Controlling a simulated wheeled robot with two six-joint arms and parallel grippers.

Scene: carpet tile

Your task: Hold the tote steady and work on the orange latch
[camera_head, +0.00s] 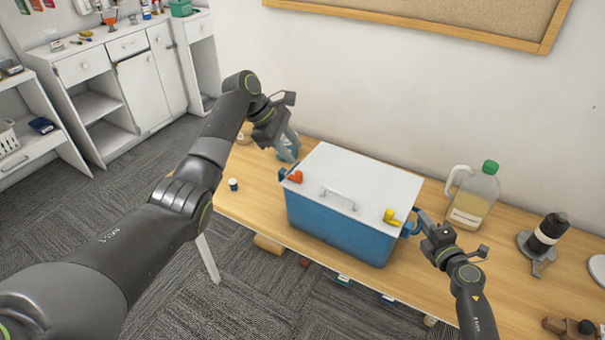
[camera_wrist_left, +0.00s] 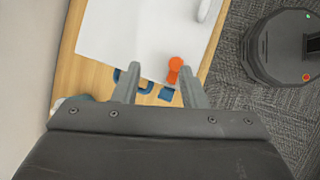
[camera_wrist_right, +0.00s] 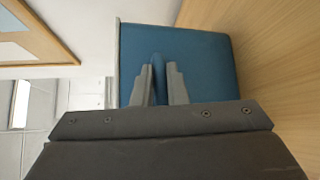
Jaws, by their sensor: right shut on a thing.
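The blue tote (camera_head: 335,228) stands on the wooden table with a flat white lid (camera_head: 350,172) on it. The orange latch (camera_head: 295,176) is at the lid's left edge; the left wrist view shows it (camera_wrist_left: 174,68) near one finger. My left gripper (camera_head: 289,152) is above and behind the tote's left end. Its fingers (camera_wrist_left: 160,75) are apart and hold nothing. My right gripper (camera_head: 416,226) is at the tote's right end, shut on the blue side handle (camera_wrist_right: 158,72). A yellow latch (camera_head: 391,217) sits at the lid's right edge.
A jug with a green cap (camera_head: 474,195) stands right of the tote, and a black bottle in a stand (camera_head: 546,233) is farther right. The lid has a raised handle (camera_head: 338,198).

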